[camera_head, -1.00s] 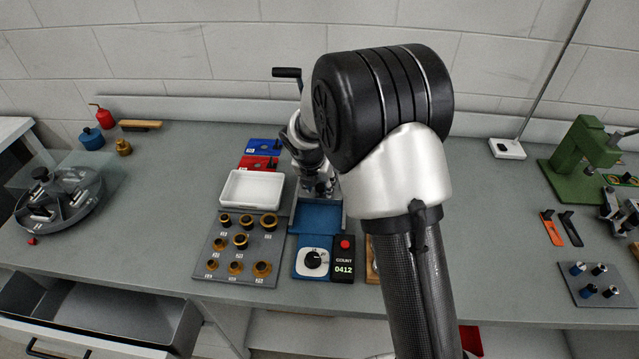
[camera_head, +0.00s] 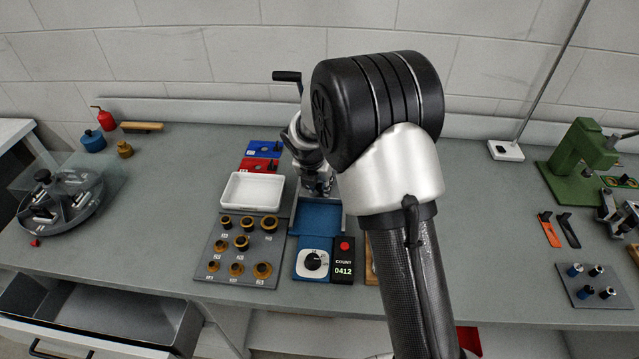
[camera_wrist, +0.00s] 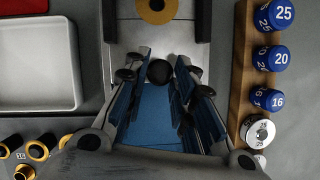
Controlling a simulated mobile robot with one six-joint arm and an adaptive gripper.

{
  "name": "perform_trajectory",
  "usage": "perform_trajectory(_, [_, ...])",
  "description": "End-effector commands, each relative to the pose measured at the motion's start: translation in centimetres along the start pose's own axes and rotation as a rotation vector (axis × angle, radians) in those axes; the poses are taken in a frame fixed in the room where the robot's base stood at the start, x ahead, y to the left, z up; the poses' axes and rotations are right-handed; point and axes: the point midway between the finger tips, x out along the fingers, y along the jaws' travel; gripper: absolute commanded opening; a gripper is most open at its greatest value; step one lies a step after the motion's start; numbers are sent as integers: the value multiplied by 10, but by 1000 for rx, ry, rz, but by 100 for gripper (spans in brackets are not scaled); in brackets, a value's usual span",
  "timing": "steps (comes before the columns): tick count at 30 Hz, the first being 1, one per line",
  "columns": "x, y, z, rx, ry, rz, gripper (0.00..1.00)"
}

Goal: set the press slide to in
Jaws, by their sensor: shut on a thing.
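The press shows in the head view as a blue base plate (camera_head: 319,216) with a crank handle (camera_head: 287,77) above. The arm hides much of it. In the wrist view, the pale slide plate (camera_wrist: 128,35) lies between two dark rails, with a brass ring (camera_wrist: 156,9) at the top edge. A round black knob (camera_wrist: 160,72) sits at the slide's near end, above the blue bed (camera_wrist: 153,118). My gripper (camera_wrist: 160,60) has its blue-padded fingers on both sides of the knob, shut on it. In the head view, my gripper (camera_head: 318,188) is low over the press.
A white tray (camera_head: 228,193) and a grey board of brass rings (camera_head: 217,262) are left of the press. A dial box (camera_head: 302,268) and red-button counter (camera_head: 344,268) are in front. A wooden rack (camera_wrist: 243,60) with blue-capped pieces stands close on the right.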

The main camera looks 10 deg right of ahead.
Motion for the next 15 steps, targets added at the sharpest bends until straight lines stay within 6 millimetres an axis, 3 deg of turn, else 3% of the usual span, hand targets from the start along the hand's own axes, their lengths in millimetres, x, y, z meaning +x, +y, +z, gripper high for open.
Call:
perform_trajectory(6, [5,6,26,1,0,0,0])
perform_trajectory(15, [12,8,32,1,-4,3,0])
